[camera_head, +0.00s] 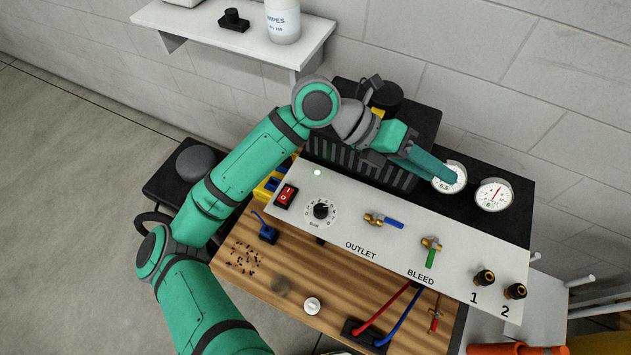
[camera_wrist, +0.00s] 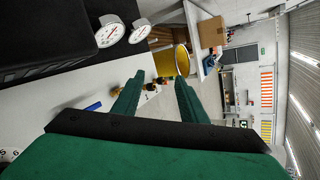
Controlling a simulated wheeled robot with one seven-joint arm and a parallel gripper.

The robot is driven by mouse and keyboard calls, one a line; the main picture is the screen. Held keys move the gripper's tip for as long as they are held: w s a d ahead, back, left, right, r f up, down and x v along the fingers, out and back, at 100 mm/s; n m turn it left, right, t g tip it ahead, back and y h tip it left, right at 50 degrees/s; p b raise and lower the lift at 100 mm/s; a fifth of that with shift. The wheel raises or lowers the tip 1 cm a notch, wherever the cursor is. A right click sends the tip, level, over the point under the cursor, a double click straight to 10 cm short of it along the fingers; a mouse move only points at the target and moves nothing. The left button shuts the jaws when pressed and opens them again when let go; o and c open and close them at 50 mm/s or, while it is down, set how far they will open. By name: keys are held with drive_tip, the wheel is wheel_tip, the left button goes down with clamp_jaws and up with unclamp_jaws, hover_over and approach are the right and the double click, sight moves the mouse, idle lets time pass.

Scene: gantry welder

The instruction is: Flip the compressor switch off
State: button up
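The compressor switch is a red rocker (camera_head: 286,195) in a black frame at the left end of the light-grey control panel (camera_head: 340,205) in the head view. A small green lamp (camera_head: 317,172) glows near it. My gripper (camera_head: 440,172) is above the back right part of the panel, close to the gauges and well to the right of the switch. In the wrist view my gripper (camera_wrist: 158,84) has its two fingers apart with nothing held between them. The switch does not show in the wrist view.
The panel carries a black dial (camera_head: 321,211), a blue-handled outlet valve (camera_head: 382,220), a green-handled bleed valve (camera_head: 431,248) and two gauges (camera_head: 449,177) (camera_head: 494,195). A dark ribbed unit (camera_head: 350,164) stands behind it. A wooden bench (camera_head: 330,284) lies in front. A shelf (camera_head: 225,40) hangs above.

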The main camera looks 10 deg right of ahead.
drive_tip(key=w+a+f+t+y, duration=0.2)
drive_tip(key=w+a+f+y, duration=0.15)
drive_tip(key=a+f, duration=0.2)
drive_tip(key=n+t+y, duration=0.3)
drive_tip(key=y, duration=0.5)
hover_over(289, 190)
wheel_tip(289, 190, down, 4)
wheel_tip(289, 190, down, 10)
drive_tip(key=shift+a+r, duration=0.1)
